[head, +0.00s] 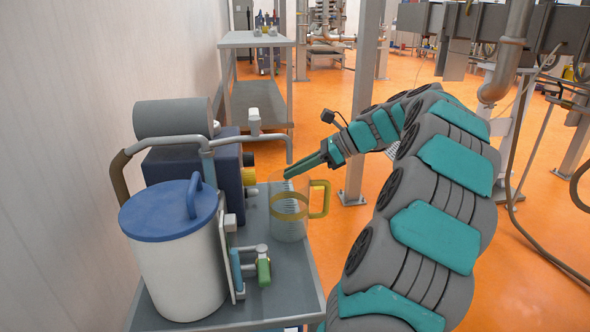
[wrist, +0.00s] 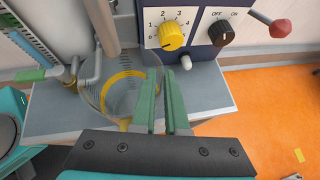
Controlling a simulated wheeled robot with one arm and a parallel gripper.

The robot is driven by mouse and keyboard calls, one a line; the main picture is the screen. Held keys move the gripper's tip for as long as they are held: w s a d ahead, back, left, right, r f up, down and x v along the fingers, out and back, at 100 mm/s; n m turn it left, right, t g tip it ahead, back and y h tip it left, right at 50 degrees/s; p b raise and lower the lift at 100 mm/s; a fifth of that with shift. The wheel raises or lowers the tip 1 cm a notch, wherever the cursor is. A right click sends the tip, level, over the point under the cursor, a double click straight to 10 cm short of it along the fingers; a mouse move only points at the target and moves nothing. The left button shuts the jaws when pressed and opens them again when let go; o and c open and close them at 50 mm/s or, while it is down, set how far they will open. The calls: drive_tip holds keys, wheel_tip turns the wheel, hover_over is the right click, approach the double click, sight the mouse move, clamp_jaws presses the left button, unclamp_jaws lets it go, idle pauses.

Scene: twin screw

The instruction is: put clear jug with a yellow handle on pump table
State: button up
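The clear jug (head: 288,228) has a yellow band and a yellow handle (head: 326,199) that points right in the head view. It appears upright on the grey top of the pump table (head: 284,263), near its right edge. In the wrist view the jug (wrist: 122,100) is left of the fingers, with its yellow band showing through. My gripper (head: 288,174) is at the height of the jug's rim. In the wrist view its two green fingers (wrist: 160,75) are apart with a narrow empty gap; the handle is not between them. Whether a finger touches the jug cannot be told.
A white tank with a blue lid (head: 172,227), a dark blue control box (wrist: 192,27) with a yellow knob, and grey pipes crowd the table. A green-handled valve (head: 263,268) is in front of the jug. A grey shelf (head: 256,40) stands behind; orange floor is right.

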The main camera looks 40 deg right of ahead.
drive_tip(key=o, duration=0.5)
drive_tip(key=shift+c, duration=0.2)
drive_tip(key=p+v, duration=0.2)
drive_tip(key=v, duration=1)
drive_tip(key=shift+r, duration=0.1)
